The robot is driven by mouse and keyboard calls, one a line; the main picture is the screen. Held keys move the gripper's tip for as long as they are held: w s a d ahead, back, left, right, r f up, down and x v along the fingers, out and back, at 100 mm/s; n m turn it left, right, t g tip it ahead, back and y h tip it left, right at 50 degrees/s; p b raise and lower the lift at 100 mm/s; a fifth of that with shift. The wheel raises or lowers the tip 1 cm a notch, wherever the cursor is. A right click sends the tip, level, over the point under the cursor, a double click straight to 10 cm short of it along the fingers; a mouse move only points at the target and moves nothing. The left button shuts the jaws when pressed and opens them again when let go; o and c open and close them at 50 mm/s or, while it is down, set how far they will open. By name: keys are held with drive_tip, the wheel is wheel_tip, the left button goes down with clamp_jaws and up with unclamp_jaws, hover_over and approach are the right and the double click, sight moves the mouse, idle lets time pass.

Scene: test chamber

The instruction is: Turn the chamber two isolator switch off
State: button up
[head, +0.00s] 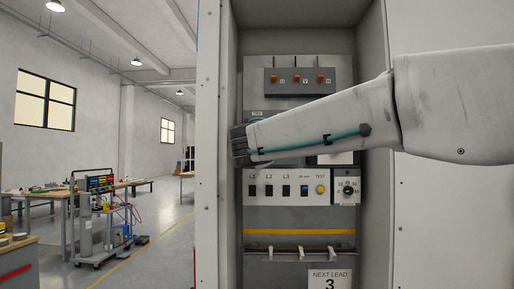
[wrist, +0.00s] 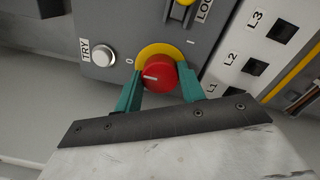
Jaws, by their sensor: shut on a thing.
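The isolator switch is a red round knob (wrist: 158,76) on a yellow disc (wrist: 155,50) in a grey panel. A "0" mark is at its upper left and an "I" mark at its upper right. The white line on the knob points left, roughly toward the "0" side. My gripper (wrist: 160,86) has its teal fingers on either side of the knob and is shut on it. In the head view my gripper (head: 240,142) is at the cabinet's left side; my forearm hides the switch there. I cannot read a chamber number.
A TRY button (wrist: 103,54) is left of the knob, and a yellow LOCK part (wrist: 181,14) is above it. In the head view, the L1, L2, L3 row (head: 286,190) and a dial (head: 347,191) are below my arm. Cabinet walls (head: 212,140) stand close at the sides.

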drive_tip(key=shift+f, duration=0.1)
drive_tip(key=o, duration=1)
drive_tip(key=shift+c, duration=0.2)
drive_tip(key=s, duration=0.7)
drive_tip(key=shift+s+a, duration=0.2)
drive_tip(key=shift+s, duration=0.2)
drive_tip(key=s+r, duration=0.4)
drive_tip(key=s, duration=0.6)
drive_tip(key=s+r, duration=0.5)
drive_tip(key=s, duration=0.5)
drive_tip(key=shift+a+r, duration=0.15)
drive_tip(key=shift+a, duration=0.15)
